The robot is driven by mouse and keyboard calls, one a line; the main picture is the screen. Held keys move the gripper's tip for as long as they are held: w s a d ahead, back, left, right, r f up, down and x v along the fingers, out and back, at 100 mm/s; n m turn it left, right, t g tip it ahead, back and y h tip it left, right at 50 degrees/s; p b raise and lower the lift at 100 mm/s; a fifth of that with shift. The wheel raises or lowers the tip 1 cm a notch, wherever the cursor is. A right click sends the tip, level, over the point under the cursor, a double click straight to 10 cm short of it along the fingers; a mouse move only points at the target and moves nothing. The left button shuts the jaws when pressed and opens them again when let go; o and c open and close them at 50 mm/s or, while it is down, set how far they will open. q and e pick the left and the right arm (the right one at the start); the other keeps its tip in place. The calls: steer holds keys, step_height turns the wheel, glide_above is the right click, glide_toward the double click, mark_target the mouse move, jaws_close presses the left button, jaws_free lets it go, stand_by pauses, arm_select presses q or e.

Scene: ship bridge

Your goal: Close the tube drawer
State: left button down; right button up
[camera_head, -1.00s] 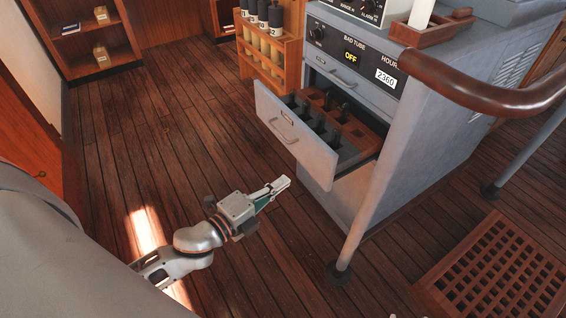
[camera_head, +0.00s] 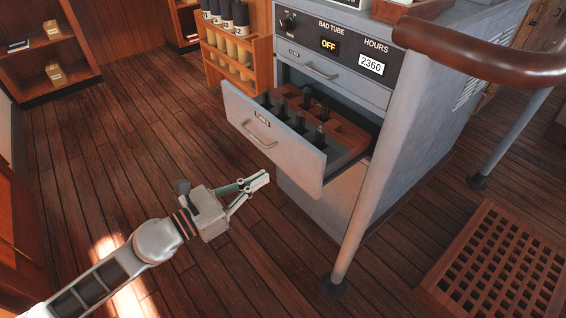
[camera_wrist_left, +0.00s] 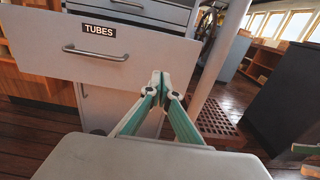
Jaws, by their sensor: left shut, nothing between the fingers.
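The grey tube drawer (camera_head: 272,140) stands pulled out of the grey cabinet, with dark slots and a brown wooden insert showing inside. Its front has a bar handle and a label, which reads TUBES in the left wrist view (camera_wrist_left: 45,62). My left gripper (camera_head: 264,180) is shut and empty. It is in front of the drawer front, near its lower edge in the head view. In the left wrist view its fingertips (camera_wrist_left: 160,78) appear right of the handle (camera_wrist_left: 95,54); I cannot tell whether they touch the drawer.
A brown handrail (camera_head: 480,58) with a grey post (camera_head: 362,215) stands right of the drawer. A wooden rack (camera_head: 235,60) with bottles is left of the cabinet (camera_head: 425,125). A wooden floor grating (camera_head: 495,275) lies at the right. The plank floor at left is clear.

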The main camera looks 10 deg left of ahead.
mark_target(295, 159)
arm_select(q)
steer(key=x, duration=0.7)
steer(key=shift+w+d+f, duration=0.1)
steer(key=shift+w, duration=0.05)
steer(key=shift+w+d, duration=0.35)
steer(key=shift+w, duration=0.1)
arm_select(e)
steer(key=shift+s+d+f, duration=0.2)
steer(key=shift+d+f, duration=0.2)
